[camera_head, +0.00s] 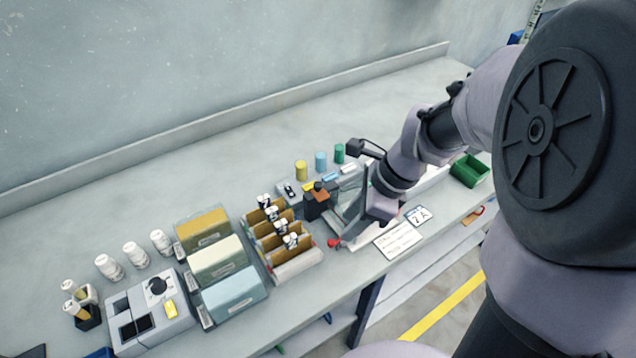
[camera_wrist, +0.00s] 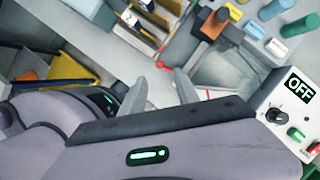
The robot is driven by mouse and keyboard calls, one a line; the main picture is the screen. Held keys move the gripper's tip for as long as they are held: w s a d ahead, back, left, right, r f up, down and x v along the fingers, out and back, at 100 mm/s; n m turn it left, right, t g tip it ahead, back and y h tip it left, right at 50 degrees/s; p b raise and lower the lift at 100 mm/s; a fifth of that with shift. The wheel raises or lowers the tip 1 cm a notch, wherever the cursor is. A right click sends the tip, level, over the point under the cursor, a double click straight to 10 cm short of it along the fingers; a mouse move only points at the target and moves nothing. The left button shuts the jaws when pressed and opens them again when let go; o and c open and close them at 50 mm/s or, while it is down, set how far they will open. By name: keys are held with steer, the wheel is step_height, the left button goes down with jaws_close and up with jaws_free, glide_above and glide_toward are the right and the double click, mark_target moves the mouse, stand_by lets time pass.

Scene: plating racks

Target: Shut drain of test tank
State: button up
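The test tank (camera_wrist: 228,72) is a clear-walled box on the bench, and the arm covers part of it in the head view. Its drain shows as a small red handle (camera_wrist: 168,71) at the tank's near left corner, and the red end also shows in the head view (camera_head: 334,243). My gripper (camera_wrist: 161,84) is open, with its two fingers apart and nothing visible between them. In the wrist view the red handle appears just beyond the gap between the fingertips. I cannot tell whether a finger touches it, or whether the drain is open or shut.
Racks of brown boards (camera_head: 270,232) stand left of the tank. A unit with an OFF display (camera_wrist: 298,86) stands to its right. Labelled cards (camera_head: 398,240) lie in front, near the bench edge. Coloured cylinders (camera_head: 320,161) stand behind. A green bin (camera_head: 470,171) sits farther right.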

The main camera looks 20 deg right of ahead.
mark_target(332, 241)
steer(key=b+x, duration=0.3)
steer(key=x, duration=0.5)
steer(key=shift+r, duration=0.1)
jaws_close()
